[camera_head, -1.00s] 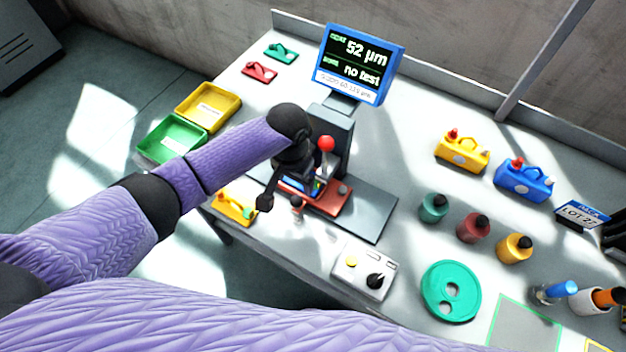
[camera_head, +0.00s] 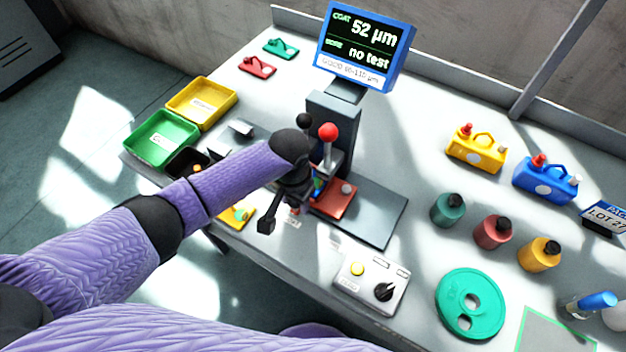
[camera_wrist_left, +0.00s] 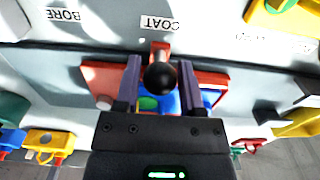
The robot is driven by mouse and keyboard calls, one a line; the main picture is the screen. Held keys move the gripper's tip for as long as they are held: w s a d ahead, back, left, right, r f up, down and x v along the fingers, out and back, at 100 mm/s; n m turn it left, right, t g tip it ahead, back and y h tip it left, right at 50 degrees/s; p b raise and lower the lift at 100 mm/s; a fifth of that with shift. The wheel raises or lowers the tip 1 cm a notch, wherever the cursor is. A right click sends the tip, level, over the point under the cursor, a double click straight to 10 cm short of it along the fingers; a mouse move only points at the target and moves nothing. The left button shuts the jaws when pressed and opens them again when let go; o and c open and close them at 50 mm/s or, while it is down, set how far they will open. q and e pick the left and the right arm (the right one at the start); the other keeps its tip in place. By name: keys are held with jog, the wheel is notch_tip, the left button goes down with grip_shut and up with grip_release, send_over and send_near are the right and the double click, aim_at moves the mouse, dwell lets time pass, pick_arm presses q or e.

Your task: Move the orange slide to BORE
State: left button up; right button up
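The orange slide (camera_head: 338,199) sits on a grey base (camera_head: 375,217) in front of the display post. It also shows in the left wrist view as an orange-red plate (camera_wrist_left: 97,88), with a tab pointing at the COAT label (camera_wrist_left: 160,23). The BORE label (camera_wrist_left: 63,15) is further left in that view. A black knob (camera_wrist_left: 160,79) stands in front of the tab. My left gripper (camera_head: 281,217) is over the slide's near side; in the wrist view its fingers (camera_wrist_left: 159,70) flank the knob, apparently apart from it. The arm hides part of the slide. My right gripper is not in view.
The display (camera_head: 362,45) reads "52 µm" and "no test". A red-knobbed lever (camera_head: 328,132) stands close behind the gripper. A control box (camera_head: 369,283) is in front. Yellow (camera_head: 205,103) and green (camera_head: 163,138) trays are left; bottles and a green disc (camera_head: 470,303) are right.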

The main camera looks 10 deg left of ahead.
pick_arm(q)
jog(key=c, duration=0.5)
jog(key=shift+o, duration=0.2)
jog(key=s+d, duration=0.1)
jog(key=d, duration=0.2)
jog(key=s+d+p, duration=0.1)
jog(key=d, duration=0.2)
jog(key=s+d+p, duration=0.1)
jog(key=d, duration=0.2)
jog(key=shift+s+d, duration=0.25)
jog(key=shift+d, duration=0.05)
jog(key=o, duration=0.9)
jog(key=shift+a, duration=0.1)
